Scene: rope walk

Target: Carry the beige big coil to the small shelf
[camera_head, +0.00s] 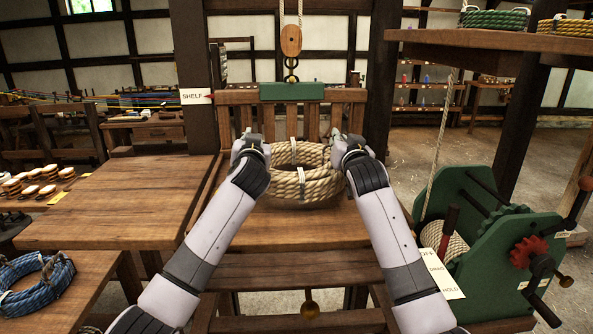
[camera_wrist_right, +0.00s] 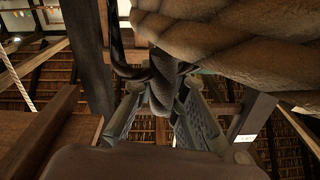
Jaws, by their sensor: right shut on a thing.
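The beige big coil (camera_head: 303,190), thick rope with pale ties, is between my two hands over the slatted wooden platform (camera_head: 290,233). I cannot tell whether it touches the boards. My right gripper (camera_head: 340,142) is at the coil's right side, shut on it; in the right wrist view the fingers (camera_wrist_right: 160,98) close on a dark twisted strand beside the thick rope (camera_wrist_right: 235,40). My left gripper (camera_head: 248,140) is at the coil's left side; its hand hides the finger grip. A sign reading SHELF (camera_head: 195,97) points right, on the post; I cannot make out the small shelf itself.
A pulley block (camera_head: 291,41) hangs above a green bar (camera_head: 291,91) on the platform's back rail. A green winch (camera_head: 490,235) with a lever card stands right. A wooden table (camera_head: 120,210) is left, with a blue coil (camera_head: 35,283) nearer. A high shelf (camera_head: 490,45) is upper right.

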